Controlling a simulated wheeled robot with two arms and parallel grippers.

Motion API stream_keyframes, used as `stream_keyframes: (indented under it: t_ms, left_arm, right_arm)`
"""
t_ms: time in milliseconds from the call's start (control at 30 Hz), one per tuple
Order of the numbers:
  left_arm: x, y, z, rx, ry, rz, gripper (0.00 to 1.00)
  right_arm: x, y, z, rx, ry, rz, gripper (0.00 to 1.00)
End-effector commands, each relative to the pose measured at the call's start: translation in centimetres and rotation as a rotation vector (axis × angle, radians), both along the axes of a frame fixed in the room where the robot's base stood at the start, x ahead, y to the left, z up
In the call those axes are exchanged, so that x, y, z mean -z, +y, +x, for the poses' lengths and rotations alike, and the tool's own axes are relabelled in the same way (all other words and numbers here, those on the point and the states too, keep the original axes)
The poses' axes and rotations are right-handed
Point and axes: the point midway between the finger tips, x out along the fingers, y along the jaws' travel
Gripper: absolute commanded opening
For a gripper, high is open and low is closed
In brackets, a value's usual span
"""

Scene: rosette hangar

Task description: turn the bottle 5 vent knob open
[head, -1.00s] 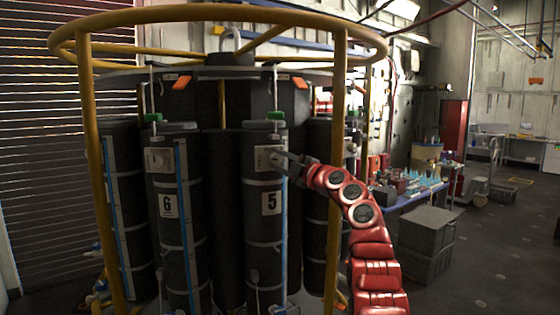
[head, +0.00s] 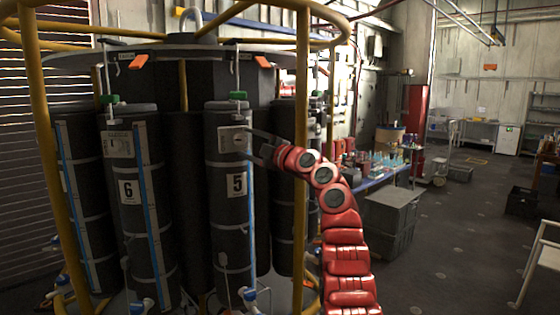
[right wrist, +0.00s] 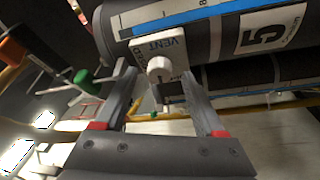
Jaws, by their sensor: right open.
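Bottle 5 (head: 229,205) is a dark upright cylinder with a white "5" label and a green cap, in the head view's left half. Its pale vent plate (head: 232,139) sits near the top. In the right wrist view the plate (right wrist: 176,42) reads "VENT" and carries a white round knob (right wrist: 159,69). My right gripper (head: 250,138) is open at the plate's right side. In the right wrist view its fingers (right wrist: 157,74) stand either side of the knob, with gaps showing; I see no grip on it. The knob's setting cannot be read. My left gripper is out of view.
Bottle 6 (head: 133,190) stands to the left, with its own plate. A yellow tube frame (head: 301,110) surrounds the bottles, with one post close to my right arm. Grey crates (head: 390,215) and a blue table (head: 375,181) stand to the right. Open floor lies beyond.

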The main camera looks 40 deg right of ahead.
Motion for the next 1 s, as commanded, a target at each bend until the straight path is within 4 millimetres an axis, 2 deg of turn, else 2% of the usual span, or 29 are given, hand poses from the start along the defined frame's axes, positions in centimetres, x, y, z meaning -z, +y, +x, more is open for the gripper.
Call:
stream_keyframes:
  t_ms: [33, 167, 300, 533, 700, 1000]
  left_arm:
    - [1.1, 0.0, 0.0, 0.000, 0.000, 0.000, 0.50]
    - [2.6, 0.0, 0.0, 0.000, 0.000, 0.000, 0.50]
    - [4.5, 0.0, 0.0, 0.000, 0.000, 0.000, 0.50]
    - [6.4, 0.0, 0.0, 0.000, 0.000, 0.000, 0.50]
    - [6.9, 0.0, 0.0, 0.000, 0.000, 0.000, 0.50]
    - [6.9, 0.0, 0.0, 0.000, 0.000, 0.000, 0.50]
  right_arm:
    - [0.7, -0.2, -0.9, 0.004, -0.003, -0.005, 0.71]
    - [1.1, -0.8, -3.8, 0.006, -0.005, -0.006, 0.71]
    - [1.8, -1.6, -7.6, 0.006, -0.003, -0.005, 0.71]
    - [2.2, -2.4, -12.4, 0.005, -0.001, -0.002, 0.71]
    - [2.2, -2.6, -14.1, 0.002, -0.001, -0.003, 0.71]
    - [2.1, -2.6, -14.5, -0.001, 0.000, -0.001, 0.71]
